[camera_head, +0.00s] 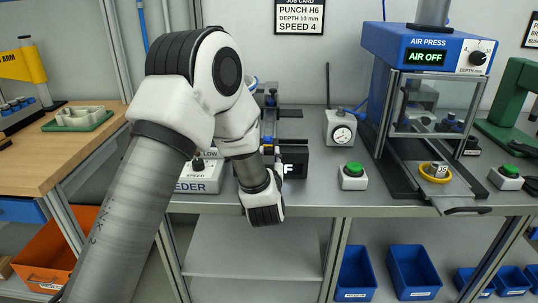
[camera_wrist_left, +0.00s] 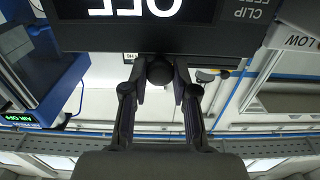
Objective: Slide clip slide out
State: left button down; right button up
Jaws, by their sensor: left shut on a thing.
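The clip feeder's black display box (camera_head: 297,160) stands at the table's front edge, with part of the word OFF showing. In the left wrist view the feeder face (camera_wrist_left: 205,38) appears upside down with large white letters and the word CLIP. My left gripper (camera_wrist_left: 159,84) is shut on a dark round knob (camera_wrist_left: 159,70) just at the edge of this face. In the head view my left arm and wrist hide the fingers, the knob and much of the feeder. How far the slide stands out cannot be told. My right gripper is not in view.
A white feeder speed box (camera_head: 199,175) is left of my wrist. A green button (camera_head: 353,169) and a dial gauge (camera_head: 341,128) stand to the right. The blue air press (camera_head: 428,48) reads AIR OFF, with a yellow ring (camera_head: 435,172) before it.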

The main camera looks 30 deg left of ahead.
pick_arm(q)
jog(key=w+d, duration=0.4)
jog(key=d, duration=0.2)
jog(key=shift+d+r, duration=0.2)
jog(key=shift+d, duration=0.05)
jog(key=c, duration=1.1)
grip_release()
jog(key=shift+w, duration=0.1)
jog(key=shift+o, duration=0.9)
jog(key=shift+d+f, duration=0.1)
jog(key=shift+d, duration=0.1)
